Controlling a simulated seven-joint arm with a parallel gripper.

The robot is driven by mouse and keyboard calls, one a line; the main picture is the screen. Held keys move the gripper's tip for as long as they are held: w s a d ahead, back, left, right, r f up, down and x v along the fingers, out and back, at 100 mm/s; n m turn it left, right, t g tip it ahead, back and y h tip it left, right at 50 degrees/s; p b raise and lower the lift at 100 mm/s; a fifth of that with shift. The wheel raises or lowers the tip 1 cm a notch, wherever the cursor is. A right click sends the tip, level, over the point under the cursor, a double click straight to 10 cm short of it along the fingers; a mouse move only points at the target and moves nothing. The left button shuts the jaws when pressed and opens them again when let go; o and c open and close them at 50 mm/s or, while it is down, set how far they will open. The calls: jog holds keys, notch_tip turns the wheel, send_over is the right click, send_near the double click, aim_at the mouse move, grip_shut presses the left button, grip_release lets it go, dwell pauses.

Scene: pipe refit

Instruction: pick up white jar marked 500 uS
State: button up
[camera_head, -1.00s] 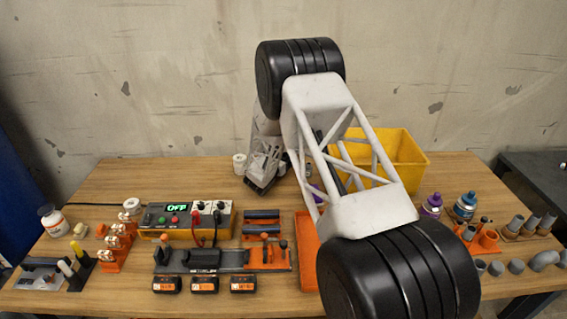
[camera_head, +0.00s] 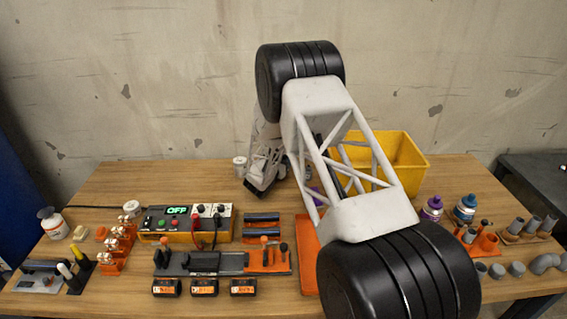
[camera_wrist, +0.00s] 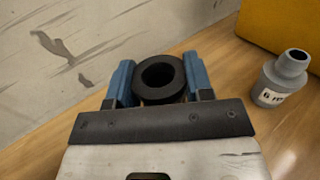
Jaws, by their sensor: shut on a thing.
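My gripper (camera_wrist: 160,80) shows in the wrist view with two blue fingers. They are shut on a dark ring-topped thing (camera_wrist: 161,98) with a round opening. Its body is hidden below, and no marking shows on it, so I cannot tell whether it is the jar. In the head view my gripper (camera_head: 255,189) is low over the back middle of the table, and what it holds cannot be made out. No 500 uS marking is readable.
A grey bottle (camera_wrist: 282,78) with a partly readable label stands right of my gripper. A yellow bin (camera_head: 408,160) is at the back right. A power box (camera_head: 185,221), battery packs (camera_head: 204,287), purple bottle (camera_head: 431,208) and blue-capped bottle (camera_head: 465,207) stand nearer the front.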

jog(key=shift+r, duration=0.1)
jog(key=shift+r, duration=0.8)
jog(key=shift+s+r, duration=0.1)
jog(key=shift+r, duration=0.85)
jog(key=s+d+r, duration=0.1)
jog(key=s+d, duration=0.1)
jog(key=s, duration=1.3)
jog(key=shift+s+r, duration=0.15)
jog(key=shift+s, duration=0.15)
jog(key=shift+d, duration=0.15)
